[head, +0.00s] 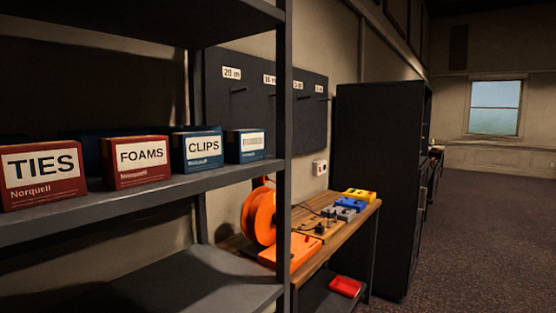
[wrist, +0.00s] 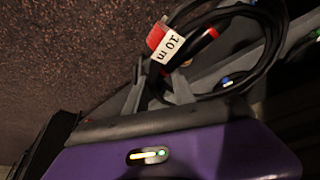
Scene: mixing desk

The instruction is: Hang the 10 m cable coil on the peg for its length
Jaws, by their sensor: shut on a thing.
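In the wrist view my gripper (wrist: 160,82) is shut on a black cable coil (wrist: 272,45) with a white-and-red tag (wrist: 168,43) reading "10 m". The loops hang out to the right of the fingers. In the head view neither my gripper nor the coil shows. A dark peg board (head: 258,115) hangs on the far wall with a row of pegs under length labels. The "20 m" label (head: 231,73) is leftmost, and the "10 m" label (head: 270,79) is beside it, close to the shelf post, which partly hides the board there. The smaller labels farther right are hard to read.
A shelf (head: 150,186) with boxes marked TIES, FOAMS and CLIPS fills the left foreground, its post (head: 284,150) in front of the board. Below the board a wooden bench (head: 335,225) holds an orange reel (head: 262,216) and small devices. A dark cabinet (head: 375,180) stands right; floor beyond is clear.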

